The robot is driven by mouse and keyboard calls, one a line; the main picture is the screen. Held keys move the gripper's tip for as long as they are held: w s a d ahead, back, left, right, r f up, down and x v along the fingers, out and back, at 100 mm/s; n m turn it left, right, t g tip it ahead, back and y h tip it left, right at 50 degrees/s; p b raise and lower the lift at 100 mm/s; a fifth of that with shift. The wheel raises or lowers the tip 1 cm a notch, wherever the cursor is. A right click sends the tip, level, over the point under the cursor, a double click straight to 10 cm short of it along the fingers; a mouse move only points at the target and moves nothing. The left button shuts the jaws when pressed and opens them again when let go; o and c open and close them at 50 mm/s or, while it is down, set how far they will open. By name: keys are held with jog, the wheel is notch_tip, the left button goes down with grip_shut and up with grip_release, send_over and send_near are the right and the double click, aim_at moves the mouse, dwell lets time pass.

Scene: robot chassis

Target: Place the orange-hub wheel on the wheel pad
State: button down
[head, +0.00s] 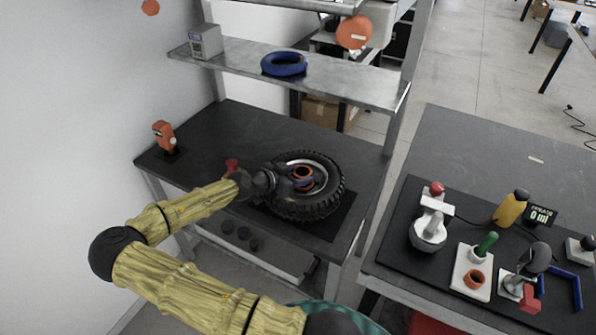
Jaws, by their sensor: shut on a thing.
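The orange-hub wheel, a black knobbly tyre (336,185) with a pale rim and an orange hub (303,172), is over the dark wheel pad (341,221) on the workbench. It lies roughly flat, and the pad shows past its right and front edges. I cannot tell whether the wheel touches the pad. My gripper (296,183) reaches in from the left and is shut on the wheel near its hub. My wrist hides the wheel's left part, and the fingertips are hard to make out.
An orange device (164,136) stands at the bench's left, and a small red item (232,165) is near my wrist. A shelf (340,86) above holds a blue ring (284,63) and a grey box (205,41). Tools crowd a dark mat (399,235) on the right table.

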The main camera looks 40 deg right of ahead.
jog(key=shift+r, duration=0.1)
jog(key=shift+d+f, duration=0.1)
jog(key=shift+f, duration=1.7)
jog(key=c, duration=0.6)
grip_release()
jog(key=shift+f, duration=0.15)
jog(key=shift+a, duration=0.2)
jog(key=b+v, duration=0.1)
jog(key=v, duration=1)
jog(key=shift+a, duration=0.4)
